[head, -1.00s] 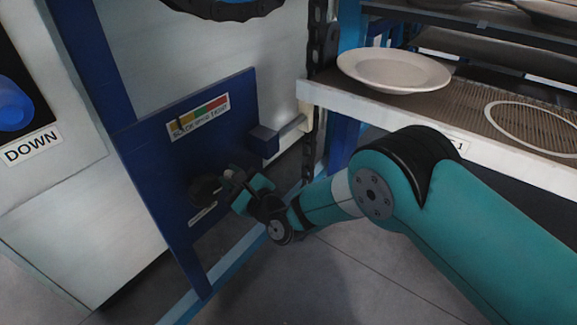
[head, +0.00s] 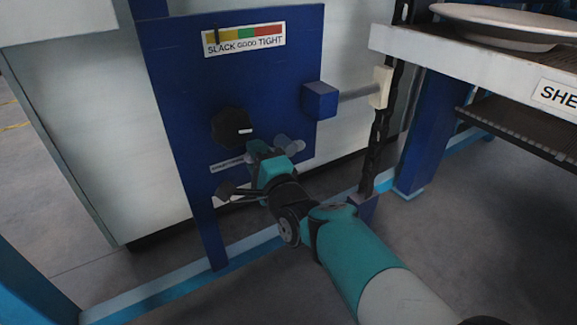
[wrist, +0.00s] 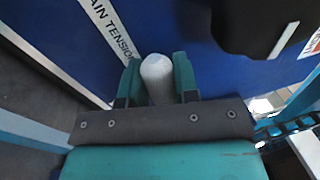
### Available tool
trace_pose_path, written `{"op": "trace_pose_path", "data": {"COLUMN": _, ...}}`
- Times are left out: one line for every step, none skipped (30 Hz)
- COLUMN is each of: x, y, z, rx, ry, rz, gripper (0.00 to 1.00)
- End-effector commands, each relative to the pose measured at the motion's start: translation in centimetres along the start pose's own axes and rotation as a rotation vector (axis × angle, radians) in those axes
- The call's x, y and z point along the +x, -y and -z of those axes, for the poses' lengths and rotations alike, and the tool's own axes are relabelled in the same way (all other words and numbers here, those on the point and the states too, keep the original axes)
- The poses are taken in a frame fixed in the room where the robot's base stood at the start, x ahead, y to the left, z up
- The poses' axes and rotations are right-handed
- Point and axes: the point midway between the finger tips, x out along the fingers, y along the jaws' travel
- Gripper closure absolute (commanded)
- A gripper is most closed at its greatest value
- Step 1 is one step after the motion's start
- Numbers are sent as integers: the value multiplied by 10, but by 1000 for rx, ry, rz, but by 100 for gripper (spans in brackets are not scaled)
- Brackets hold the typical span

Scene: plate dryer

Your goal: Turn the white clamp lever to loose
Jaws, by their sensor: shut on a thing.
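The white clamp lever (wrist: 157,74) shows in the wrist view as a pale rounded bar between the two teal fingers of my gripper (wrist: 157,88). The fingers are shut on it, one on each side. In the head view my gripper (head: 266,151) is at the lower right of the blue panel (head: 185,90), just right of and below a black knob (head: 230,128) with a white mark. Pale grey rounded ends show beside the fingers there. The lever's pivot and any loose or tight marking cannot be made out.
A SLACK/GOOD/TIGHT gauge label (head: 244,39) is on the panel's upper part. A blue block (head: 320,100) with a grey rod is at the panel's right edge, near a black chain (head: 380,140). A shelf with a plate (head: 500,25) is at upper right. A blue floor rail (head: 150,298) runs below.

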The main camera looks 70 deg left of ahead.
Motion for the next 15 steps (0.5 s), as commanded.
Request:
{"op": "trace_pose_path", "data": {"x": 2, "y": -6, "z": -6, "rx": -24, "ry": 14, "rz": 0, "gripper": 100}}
{"op": "trace_pose_path", "data": {"x": 2, "y": -6, "z": -7, "rx": -37, "ry": 19, "rz": 0, "gripper": 100}}
{"op": "trace_pose_path", "data": {"x": 3, "y": -7, "z": -8, "rx": -56, "ry": 24, "rz": 0, "gripper": 100}}
{"op": "trace_pose_path", "data": {"x": 3, "y": -8, "z": -9, "rx": -67, "ry": 27, "rz": 1, "gripper": 100}}
{"op": "trace_pose_path", "data": {"x": 4, "y": -8, "z": -9, "rx": -79, "ry": 29, "rz": 1, "gripper": 100}}
{"op": "trace_pose_path", "data": {"x": 4, "y": -9, "z": -10, "rx": -92, "ry": 32, "rz": 1, "gripper": 100}}
{"op": "trace_pose_path", "data": {"x": 4, "y": -9, "z": -10, "rx": -101, "ry": 34, "rz": 1, "gripper": 100}}
{"op": "trace_pose_path", "data": {"x": 4, "y": -10, "z": -10, "rx": -109, "ry": 35, "rz": 1, "gripper": 100}}
{"op": "trace_pose_path", "data": {"x": 4, "y": -10, "z": -10, "rx": -118, "ry": 37, "rz": 1, "gripper": 100}}
{"op": "trace_pose_path", "data": {"x": 4, "y": -10, "z": -10, "rx": -123, "ry": 38, "rz": 1, "gripper": 100}}
{"op": "trace_pose_path", "data": {"x": 4, "y": -10, "z": -10, "rx": -128, "ry": 39, "rz": 1, "gripper": 100}}
{"op": "trace_pose_path", "data": {"x": 4, "y": -10, "z": -10, "rx": -134, "ry": 39, "rz": 1, "gripper": 100}}
{"op": "trace_pose_path", "data": {"x": 4, "y": -10, "z": -10, "rx": -137, "ry": 40, "rz": 1, "gripper": 100}}
{"op": "trace_pose_path", "data": {"x": 4, "y": -10, "z": -10, "rx": -140, "ry": 40, "rz": 1, "gripper": 100}}
{"op": "trace_pose_path", "data": {"x": 4, "y": -10, "z": -10, "rx": -142, "ry": 40, "rz": 1, "gripper": 100}}
